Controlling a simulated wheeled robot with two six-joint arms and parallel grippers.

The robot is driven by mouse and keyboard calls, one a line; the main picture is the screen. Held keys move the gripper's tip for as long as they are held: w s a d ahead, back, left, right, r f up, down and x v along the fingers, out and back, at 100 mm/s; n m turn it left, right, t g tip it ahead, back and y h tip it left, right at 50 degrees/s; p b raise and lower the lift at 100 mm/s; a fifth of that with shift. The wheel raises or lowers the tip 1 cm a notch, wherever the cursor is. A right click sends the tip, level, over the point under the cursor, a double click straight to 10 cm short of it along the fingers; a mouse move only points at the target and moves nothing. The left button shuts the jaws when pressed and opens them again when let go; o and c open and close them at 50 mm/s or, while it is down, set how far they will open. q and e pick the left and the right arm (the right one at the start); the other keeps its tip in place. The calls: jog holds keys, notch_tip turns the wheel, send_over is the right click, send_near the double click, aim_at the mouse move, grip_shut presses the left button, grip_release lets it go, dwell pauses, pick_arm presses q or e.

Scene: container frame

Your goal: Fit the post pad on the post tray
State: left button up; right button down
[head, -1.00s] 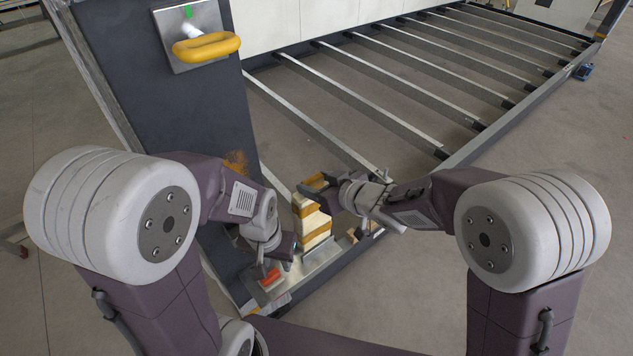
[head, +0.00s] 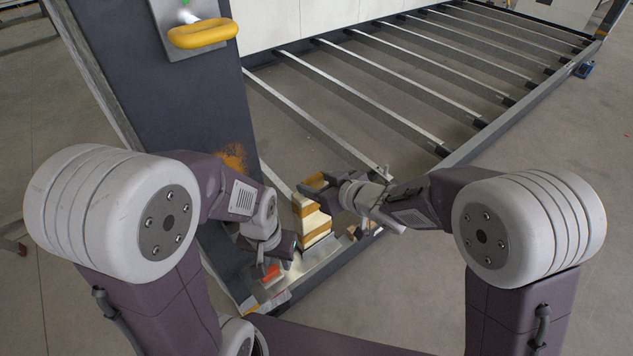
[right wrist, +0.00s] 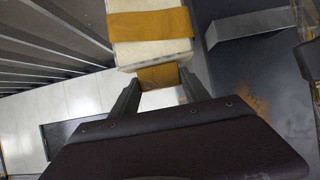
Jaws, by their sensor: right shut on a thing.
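The post pad (head: 316,224), a cream block with ochre bands, stands near the foot of the dark post at lower middle. My right gripper (head: 325,184) is shut on the pad's ochre upper part. In the right wrist view the pad (right wrist: 150,52) extends beyond the fingers (right wrist: 158,88), with an ochre part between them. A bare metal surface (head: 320,252), seemingly the post tray, shows beneath the pad; whether they touch is unclear. My left gripper (head: 284,252) is low beside the pad, near an orange-red piece (head: 271,273). Its fingers are mostly hidden.
The dark post (head: 150,100) rises at left, with a yellow loop handle (head: 203,33) on a metal plate. Metal crossbars (head: 350,95) span the frame behind, with open floor between. A side rail (head: 520,105) runs to the back right. Clear floor lies at right.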

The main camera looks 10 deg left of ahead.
jog(key=shift+f+b, duration=0.75)
jog(key=shift+f, duration=0.35)
jog(key=shift+c, duration=2.3)
grip_release()
jog(key=shift+r, duration=0.1)
jog(key=p+v, duration=0.2)
jog(key=v, duration=0.7)
jog(key=shift+d, duration=0.1)
